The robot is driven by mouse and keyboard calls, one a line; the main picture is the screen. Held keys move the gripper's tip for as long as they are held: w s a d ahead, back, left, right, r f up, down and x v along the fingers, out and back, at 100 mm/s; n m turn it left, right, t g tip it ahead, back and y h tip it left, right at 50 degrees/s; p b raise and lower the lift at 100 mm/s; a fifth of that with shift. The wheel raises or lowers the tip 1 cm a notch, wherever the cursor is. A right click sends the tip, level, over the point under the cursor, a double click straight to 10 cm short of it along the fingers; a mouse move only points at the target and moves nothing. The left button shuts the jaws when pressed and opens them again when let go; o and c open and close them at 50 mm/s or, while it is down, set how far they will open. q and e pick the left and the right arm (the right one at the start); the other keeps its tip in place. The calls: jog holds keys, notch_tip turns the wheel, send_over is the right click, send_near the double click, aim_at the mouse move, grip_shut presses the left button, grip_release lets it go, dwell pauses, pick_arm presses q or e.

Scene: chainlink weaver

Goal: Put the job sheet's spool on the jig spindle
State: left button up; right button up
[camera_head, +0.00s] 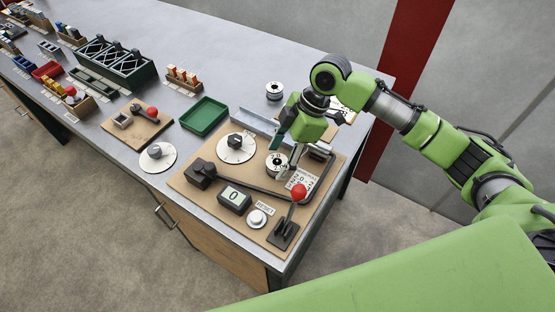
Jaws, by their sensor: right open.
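My right gripper (285,155) reaches down over the jig board (195,178) from the right, its fingers open. A white-topped spool (277,162) with dark marks is on the board right at the fingertips. I cannot tell whether the fingers touch it or whether it sits on a spindle; its lower part is partly hidden. A second similar spool (274,90) stands on the table behind the gripper. A third pale round item (338,105) is partly hidden by my arm. A printed white card (302,180), perhaps the job sheet, is on the board; its text is too small to read.
The board carries a dial (236,148), a counter reading 0 (234,198), a reset button (257,218) and a red-knobbed lever (299,192). A green tray (204,116) is empty. A dark rack (115,65) and several small bins stand left. The table's far middle is clear.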

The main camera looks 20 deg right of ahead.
jog(key=v, duration=1)
jog(key=shift+r, duration=0.15)
